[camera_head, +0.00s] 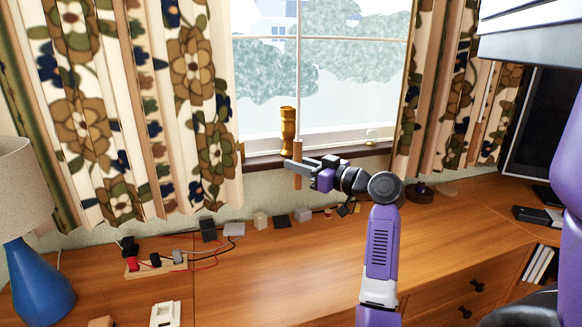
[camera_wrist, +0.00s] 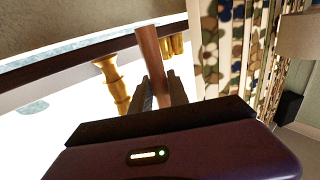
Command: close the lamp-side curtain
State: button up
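The lamp-side curtain (camera_head: 130,110), cream with brown and blue flowers, hangs gathered at the left of the window, above the blue lamp (camera_head: 40,280). It also shows in the wrist view (camera_wrist: 225,50). A thin rod with a brown wooden handle (camera_head: 297,155) hangs before the window pane, right of this curtain's edge; its upper link is out of view. My gripper (camera_head: 298,165) is at the handle. In the wrist view the handle (camera_wrist: 149,45) runs between the fingers (camera_wrist: 160,88), which appear to touch it on both sides.
A gold vase (camera_head: 287,130) stands on the sill just behind my gripper. The other curtain (camera_head: 455,90) hangs at the right beside a screen (camera_head: 540,130). A power strip (camera_head: 155,263) with cables and several small blocks lie on the wooden desk (camera_head: 270,280); its middle is clear.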

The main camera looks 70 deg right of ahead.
jog(key=o, duration=0.4)
jog(key=shift+c, duration=0.2)
jog(key=v, duration=0.7)
jog(key=shift+s+a, duration=0.15)
jog(key=shift+s, duration=0.15)
